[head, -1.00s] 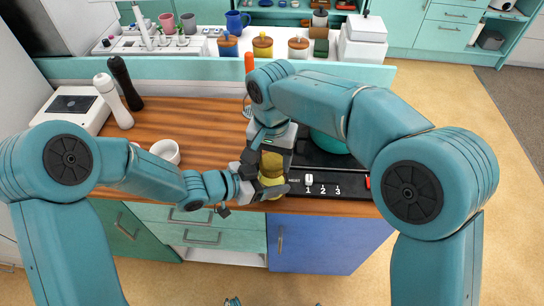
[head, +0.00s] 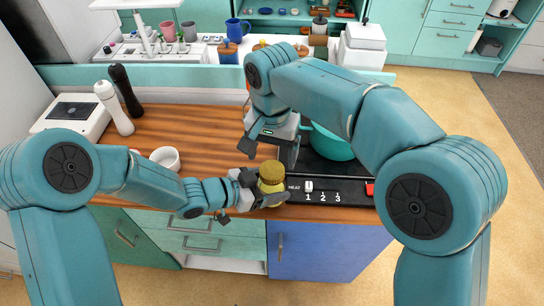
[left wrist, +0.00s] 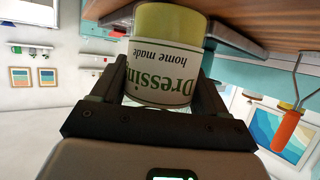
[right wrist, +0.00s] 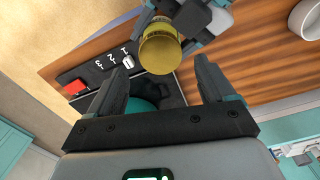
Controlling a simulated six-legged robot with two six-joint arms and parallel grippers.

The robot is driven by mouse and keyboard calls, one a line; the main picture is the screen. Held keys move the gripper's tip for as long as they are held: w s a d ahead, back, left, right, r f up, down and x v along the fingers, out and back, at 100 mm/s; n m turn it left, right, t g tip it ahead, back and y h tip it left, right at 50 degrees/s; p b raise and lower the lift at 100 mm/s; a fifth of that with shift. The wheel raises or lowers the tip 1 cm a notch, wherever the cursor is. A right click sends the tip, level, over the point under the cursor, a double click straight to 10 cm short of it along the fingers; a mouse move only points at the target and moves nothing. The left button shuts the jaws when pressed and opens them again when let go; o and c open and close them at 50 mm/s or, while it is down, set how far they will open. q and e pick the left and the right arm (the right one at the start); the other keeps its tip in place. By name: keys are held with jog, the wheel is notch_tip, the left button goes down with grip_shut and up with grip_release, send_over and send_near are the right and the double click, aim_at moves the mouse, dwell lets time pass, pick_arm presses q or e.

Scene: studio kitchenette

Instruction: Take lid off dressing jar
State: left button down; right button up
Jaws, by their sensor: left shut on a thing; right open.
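The dressing jar (head: 271,187) is upright at the counter's front edge, its yellow lid (head: 271,170) on top. My left gripper (head: 256,188) is shut around the jar's side. In the left wrist view the jar appears upside down, its white "Dressing home made" label (left wrist: 163,75) between the fingers; the lid end is hidden there. My right gripper (head: 268,150) is open and empty, just behind and above the jar. The right wrist view shows the lid (right wrist: 160,52) beyond the tips of the open fingers (right wrist: 163,75), not held by them.
A black hob with a control strip (head: 335,191) and a teal pot (head: 328,145) lies right of the jar. A white bowl (head: 166,157) and white and black mills (head: 115,108) stand left. The wooden counter (head: 190,125) between is clear.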

aim_at(272, 170)
jog(key=shift+w+r+m, duration=0.1)
jog(key=shift+r+m, duration=0.55)
jog(key=shift+m, duration=0.45)
jog(key=r+m, duration=0.1)
jog(key=m, duration=0.1)
jog(key=r+m, duration=0.1)
jog(key=shift+m, duration=0.4)
jog(key=shift+f, duration=0.25)
notch_tip(272, 170, down, 8)
jog(key=shift+r, duration=0.25)
jog(key=c, duration=1.1)
jog(key=n, duration=0.6)
